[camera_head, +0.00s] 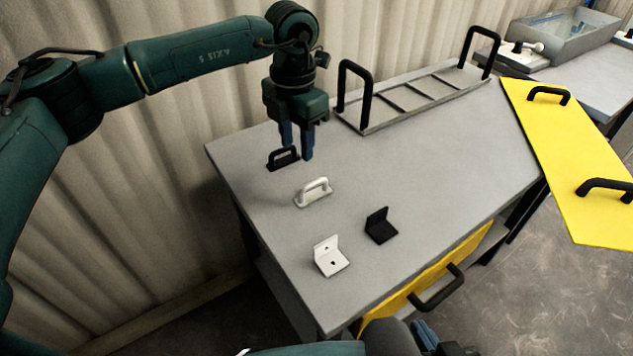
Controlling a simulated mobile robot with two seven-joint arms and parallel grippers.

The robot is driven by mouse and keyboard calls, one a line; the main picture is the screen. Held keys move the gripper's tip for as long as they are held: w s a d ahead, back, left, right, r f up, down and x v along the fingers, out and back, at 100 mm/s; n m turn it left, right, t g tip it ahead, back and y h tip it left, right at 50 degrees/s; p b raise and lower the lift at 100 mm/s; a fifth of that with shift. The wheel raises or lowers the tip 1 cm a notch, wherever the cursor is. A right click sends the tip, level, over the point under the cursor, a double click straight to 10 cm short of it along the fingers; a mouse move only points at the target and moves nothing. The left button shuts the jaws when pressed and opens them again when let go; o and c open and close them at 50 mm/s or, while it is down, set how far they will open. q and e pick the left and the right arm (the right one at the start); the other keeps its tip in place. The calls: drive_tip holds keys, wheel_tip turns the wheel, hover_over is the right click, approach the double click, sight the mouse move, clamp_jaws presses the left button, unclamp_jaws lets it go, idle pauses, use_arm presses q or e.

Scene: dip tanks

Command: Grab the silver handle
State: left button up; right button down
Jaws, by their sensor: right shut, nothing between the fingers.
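The silver handle (314,192) lies on the grey table top (420,140) with its grip bar upward. My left gripper (297,147) points down above the table, behind the silver handle and apart from it. Its blue fingers are apart with nothing seen between them. They are close to a black handle (284,159), and I cannot tell whether they touch it. My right gripper (426,334) shows only partly at the bottom edge, in front of the table and far from the handle. It is shut and empty.
A white bracket (331,257) and a black bracket (380,226) stand on the table in front. A rack (412,104) with tall black handles sits at the back. A yellow panel (570,155) is at the right, and a yellow drawer front (445,275) with a black handle below.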

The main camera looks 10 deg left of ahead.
use_arm(q)
hover_over(301, 188)
drive_tip(key=f, duration=0.6)
drive_tip(key=shift+s+a, duration=0.1)
drive_tip(key=shift+a, duration=0.15)
drive_tip(key=f+p, duration=0.1)
drive_tip(key=f, duration=0.5)
drive_tip(key=shift+d+f, duration=0.2)
clamp_jaws()
